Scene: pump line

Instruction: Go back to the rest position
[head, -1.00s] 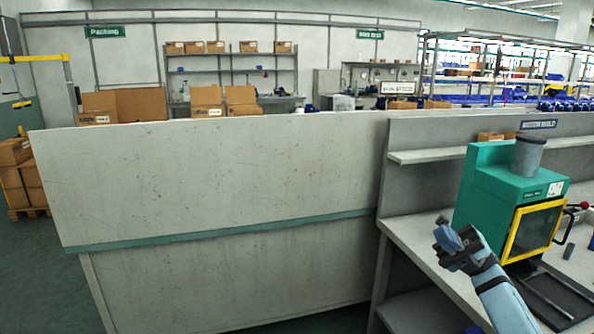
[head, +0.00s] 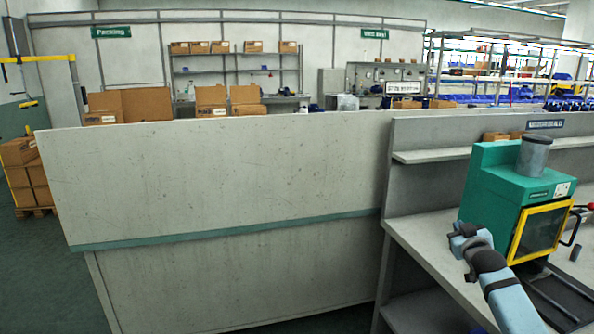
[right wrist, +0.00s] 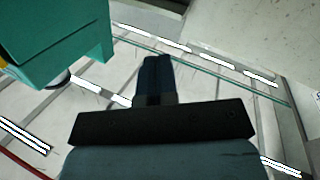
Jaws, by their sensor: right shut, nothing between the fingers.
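My right gripper (head: 460,232) shows in the head view at the lower right, in front of the left part of a green machine with a yellow-framed door. Its fingers are shut and hold nothing. In the right wrist view the closed dark fingers (right wrist: 154,78) point up the picture, with nothing between them. My left gripper is in neither view.
The green machine (head: 490,190) with a grey cylinder on top stands on a grey workbench (head: 425,238). It also shows in the right wrist view (right wrist: 60,35). A tall grey panel (head: 220,180) fills the middle. Open floor (head: 45,270) lies at the left.

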